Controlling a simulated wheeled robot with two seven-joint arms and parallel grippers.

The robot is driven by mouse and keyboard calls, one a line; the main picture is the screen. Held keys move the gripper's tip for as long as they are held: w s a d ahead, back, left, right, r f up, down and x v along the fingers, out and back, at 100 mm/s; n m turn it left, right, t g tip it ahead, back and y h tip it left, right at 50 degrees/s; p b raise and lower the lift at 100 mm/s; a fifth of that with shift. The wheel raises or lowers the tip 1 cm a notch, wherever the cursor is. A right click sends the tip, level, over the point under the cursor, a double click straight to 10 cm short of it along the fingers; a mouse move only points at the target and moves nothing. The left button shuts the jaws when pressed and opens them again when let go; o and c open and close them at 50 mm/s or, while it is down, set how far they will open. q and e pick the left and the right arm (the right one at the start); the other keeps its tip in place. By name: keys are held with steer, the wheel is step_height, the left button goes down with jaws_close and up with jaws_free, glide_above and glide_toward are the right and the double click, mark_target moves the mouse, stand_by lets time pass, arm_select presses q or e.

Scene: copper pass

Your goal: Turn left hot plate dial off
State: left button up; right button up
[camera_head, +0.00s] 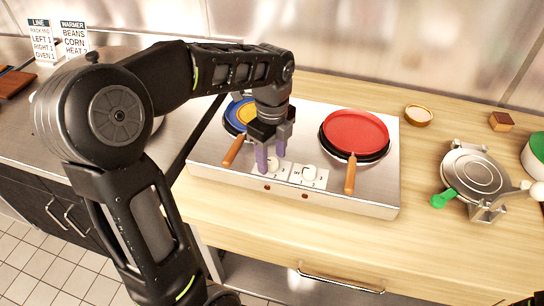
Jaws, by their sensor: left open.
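The left dial (273,164) is partly hidden by my left gripper (270,160). That gripper points down with its purple fingertips apart, around or just in front of the left dial; I cannot tell whether it touches. A blue pan (231,117) with yellow contents is on the left burner, partly hidden by my arm. A red pan (353,132) is on the right burner.
Both pan handles point forward, with the red pan's handle (350,174) right of the dials. A round press (474,173) with a green handle stands at right. A small bowl (418,114) and a brown block (502,121) sit behind. Counter between hot plate and press is clear.

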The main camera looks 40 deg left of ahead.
mark_target(272, 161)
arm_select(q)
step_height(272, 161, up, 7)
steer(key=shift+r+b, duration=0.1)
steer(key=shift+b, duration=0.2)
stand_by(0.5)
